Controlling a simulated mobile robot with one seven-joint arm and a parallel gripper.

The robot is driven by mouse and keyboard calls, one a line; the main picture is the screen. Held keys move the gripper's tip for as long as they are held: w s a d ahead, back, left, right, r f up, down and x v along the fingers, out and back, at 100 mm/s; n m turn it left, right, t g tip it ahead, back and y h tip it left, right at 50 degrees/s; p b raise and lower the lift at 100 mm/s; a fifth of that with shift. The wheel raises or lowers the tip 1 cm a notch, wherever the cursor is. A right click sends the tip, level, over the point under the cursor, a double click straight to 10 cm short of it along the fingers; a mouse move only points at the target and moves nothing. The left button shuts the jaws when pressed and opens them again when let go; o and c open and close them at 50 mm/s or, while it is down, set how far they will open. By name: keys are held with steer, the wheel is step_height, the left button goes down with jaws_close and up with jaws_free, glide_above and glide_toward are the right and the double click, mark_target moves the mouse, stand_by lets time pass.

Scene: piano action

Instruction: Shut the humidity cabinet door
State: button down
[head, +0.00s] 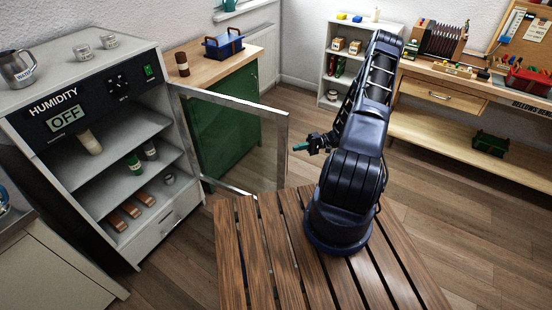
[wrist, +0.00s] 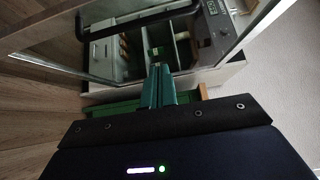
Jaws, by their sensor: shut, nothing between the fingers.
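The humidity cabinet (head: 100,130) stands at the left in the head view, with its shelves exposed. Its framed glass door (head: 262,150) is swung wide open to the right, hinged on the cabinet's right side. In the wrist view the glass door (wrist: 105,65) fills the upper left, with a dark bar handle (wrist: 130,22) along its top, and the cabinet (wrist: 205,50) shows beyond. My gripper (head: 300,147) is shut and empty, beside the door's free edge in the head view. Its green fingers (wrist: 158,75) point toward the door; whether they touch it I cannot tell.
A green cabinet (head: 222,130) with a wooden top stands behind the door. Bottles, jars and brown blocks sit on the humidity cabinet's shelves. A slatted wooden surface (head: 262,250) lies in front. A white shelf (head: 345,35) and a workbench (head: 450,95) stand behind. Floor is clear between them.

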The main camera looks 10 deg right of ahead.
glide_toward(267, 160)
steer(key=w+a, duration=0.3)
steer(key=a, duration=0.1)
steer(key=shift+s+a+f, duration=0.2)
steer(key=shift+s+a, duration=0.3)
steer(key=shift+s, duration=0.15)
steer(key=shift+s+a+f, duration=0.15)
steer(key=shift+s+a, duration=0.35)
steer(key=shift+s, duration=0.2)
steer(key=shift+s+a, duration=0.1)
